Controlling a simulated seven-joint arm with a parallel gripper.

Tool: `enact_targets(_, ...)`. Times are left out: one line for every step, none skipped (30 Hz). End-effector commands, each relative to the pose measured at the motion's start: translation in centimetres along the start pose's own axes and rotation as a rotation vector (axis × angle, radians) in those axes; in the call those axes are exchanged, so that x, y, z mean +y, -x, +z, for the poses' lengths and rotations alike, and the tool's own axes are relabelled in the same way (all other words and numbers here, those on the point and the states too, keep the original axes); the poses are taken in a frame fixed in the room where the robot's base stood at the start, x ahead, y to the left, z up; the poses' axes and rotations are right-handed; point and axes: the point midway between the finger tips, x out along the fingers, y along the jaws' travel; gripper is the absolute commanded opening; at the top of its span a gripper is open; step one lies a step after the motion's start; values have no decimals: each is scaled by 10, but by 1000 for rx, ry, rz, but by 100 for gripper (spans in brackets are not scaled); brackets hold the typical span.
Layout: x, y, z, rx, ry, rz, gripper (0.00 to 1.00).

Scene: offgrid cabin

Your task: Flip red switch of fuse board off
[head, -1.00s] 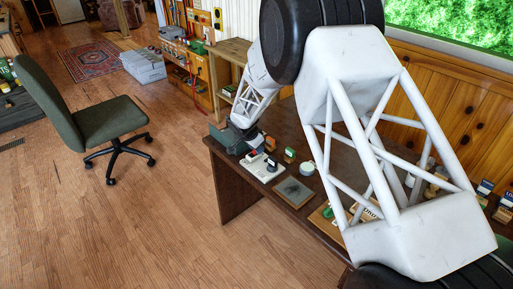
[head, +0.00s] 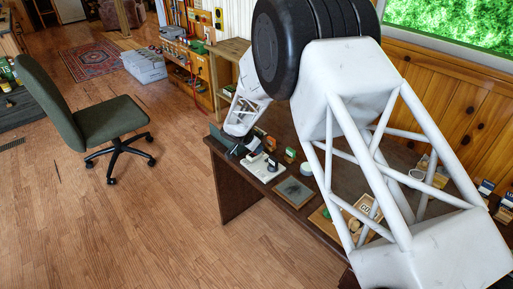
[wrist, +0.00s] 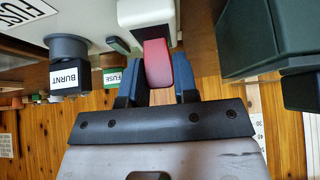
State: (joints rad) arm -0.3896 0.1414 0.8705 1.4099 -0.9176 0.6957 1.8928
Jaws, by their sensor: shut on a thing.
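The red switch (wrist: 158,64) sits in a white housing (wrist: 148,16) on the white fuse board (wrist: 95,12) in the wrist view. My gripper (wrist: 158,88) has its two dark blue fingers on either side of the red switch, shut on it. In the head view the fuse board (head: 264,170) lies on the near left part of the brown table, and my gripper (head: 236,146) is at its far left edge. I cannot make out the red switch in the head view. The switch's exact tilt is hard to tell.
A dark fuse labelled BURNT (wrist: 68,66) and a green-labelled fuse (wrist: 112,78) stand left of my fingers. A dark green box (wrist: 262,38) is close on the right. The floor by the green chair (head: 100,122) is open.

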Motion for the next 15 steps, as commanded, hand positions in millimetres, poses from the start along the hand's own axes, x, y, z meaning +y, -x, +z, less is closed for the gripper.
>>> enact_targets(0,2,2,26,3,-1,4)
enact_targets(0,2,3,43,3,-1,4)
enact_targets(0,2,4,66,3,-1,4)
enact_targets(0,3,4,84,2,-1,4)
enact_targets(0,4,4,102,3,-1,4)
enact_targets(0,4,6,126,3,-2,4)
enact_targets(0,5,7,146,3,-1,4)
enact_targets(0,5,8,164,3,-1,4)
enact_targets(0,6,8,190,3,-1,4)
enact_targets(0,6,9,210,2,-1,4)
enact_targets(0,7,10,230,3,-2,4)
enact_targets(0,8,11,259,3,-1,4)
enact_targets(0,8,12,279,3,-2,4)
enact_targets(-1,8,13,302,2,-1,4)
enact_targets(0,9,14,331,3,-1,4)
